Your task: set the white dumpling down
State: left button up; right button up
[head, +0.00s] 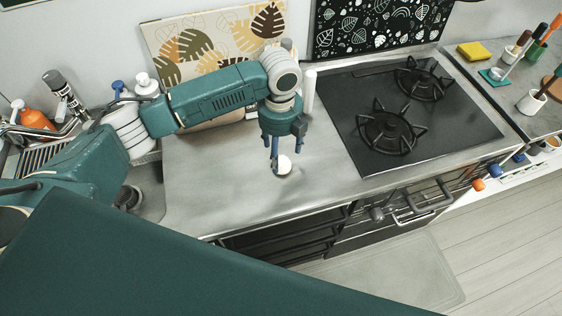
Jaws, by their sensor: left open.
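The white dumpling (284,165) is a small round white shape on the steel counter (225,195), left of the stove. My left gripper (273,158) points down from above, its fingers at the dumpling's upper left side. It is open. Whether a finger still touches the dumpling is too small to tell. My right gripper does not show.
A black gas stove (425,115) with two burners lies to the right. A leaf-patterned board (215,40) leans on the wall behind my arm. A sink with bottles is at the left. The counter in front of the dumpling is clear.

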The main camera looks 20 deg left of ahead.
aim_at(281, 159)
pick_arm(q)
jog(key=f, duration=0.2)
jog(key=f+p, duration=0.1)
jog(key=shift+s+d+f, duration=0.15)
jog(key=shift+s+f, duration=0.05)
jog(key=shift+f, duration=0.55)
jog(key=shift+c, duration=0.3)
jog(key=c, duration=1.3)
jog(key=shift+r, duration=0.1)
jog(key=shift+c, duration=0.3)
notch_tip(281, 159, up, 20)
jog(key=b, duration=0.3)
jog(key=s+a+f+n+b, duration=0.1)
jog(key=s+n, duration=0.6)
jog(key=n, duration=0.7)
jog(key=s+a+f+n+b, duration=0.1)
jog(key=s+n, duration=0.6)
jog(key=n, duration=0.8)
jog(key=shift+a+f, duration=0.8)
jog(key=shift+a, duration=0.25)
